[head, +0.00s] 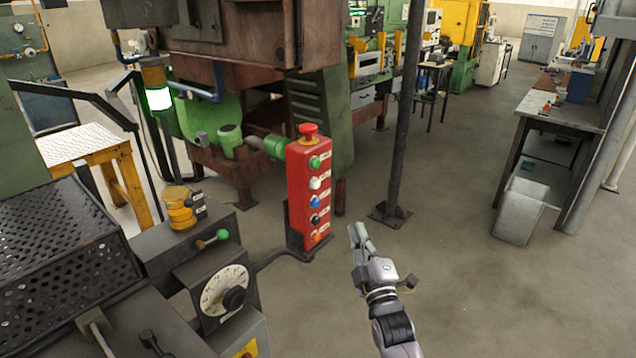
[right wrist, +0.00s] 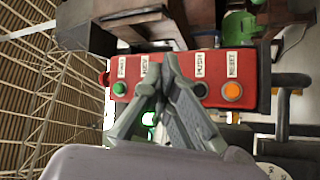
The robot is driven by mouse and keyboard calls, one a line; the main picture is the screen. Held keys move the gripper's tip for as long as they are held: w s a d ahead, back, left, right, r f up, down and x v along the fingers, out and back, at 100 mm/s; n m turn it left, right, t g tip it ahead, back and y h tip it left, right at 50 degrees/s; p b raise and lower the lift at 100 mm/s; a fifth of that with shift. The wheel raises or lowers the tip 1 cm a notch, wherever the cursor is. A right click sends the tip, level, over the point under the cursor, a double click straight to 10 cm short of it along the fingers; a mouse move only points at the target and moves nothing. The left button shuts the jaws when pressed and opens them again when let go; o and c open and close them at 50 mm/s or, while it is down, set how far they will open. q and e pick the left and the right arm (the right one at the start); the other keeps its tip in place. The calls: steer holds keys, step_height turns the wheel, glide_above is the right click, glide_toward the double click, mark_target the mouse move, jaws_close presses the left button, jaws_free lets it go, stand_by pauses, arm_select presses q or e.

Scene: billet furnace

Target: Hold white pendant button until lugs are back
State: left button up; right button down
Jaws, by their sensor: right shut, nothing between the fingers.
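The red pendant (head: 306,200) stands upright in its holder, with a red mushroom stop on top and a column of buttons. The white button (head: 315,183) is second from the top, below the green button (head: 314,162) and above the blue one (head: 314,201). My right gripper (head: 358,232) is shut and empty, to the right of the pendant's lower part. In the right wrist view the pendant (right wrist: 268,80) lies sideways, and the shut fingers (right wrist: 174,75) cover its middle. The white and blue buttons are not clearly visible there. I cannot see my left gripper.
A dial box (head: 225,298) and a green-knobbed lever (head: 221,236) are left of the pendant. A lit green stack light (head: 159,98) stands behind. A dark post (head: 398,130) rises beyond my right gripper.

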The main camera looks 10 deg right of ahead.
mark_target(315, 184)
step_height(315, 184, up, 8)
steer(key=t, duration=0.1)
steer(key=shift+s+d+f+n+t, duration=0.25)
steer(key=shift+s+d+n+t, duration=0.05)
steer(key=shift+d+n+t, duration=0.1)
steer(key=w+a+b, duration=0.3)
steer(key=w+a, duration=0.2)
steer(key=w, duration=0.2)
steer(key=shift+a+b, duration=0.25)
steer(key=shift+b, duration=0.15)
stand_by(1.1)
steer(key=shift+w+a, duration=0.25)
steer(key=shift+w, duration=0.05)
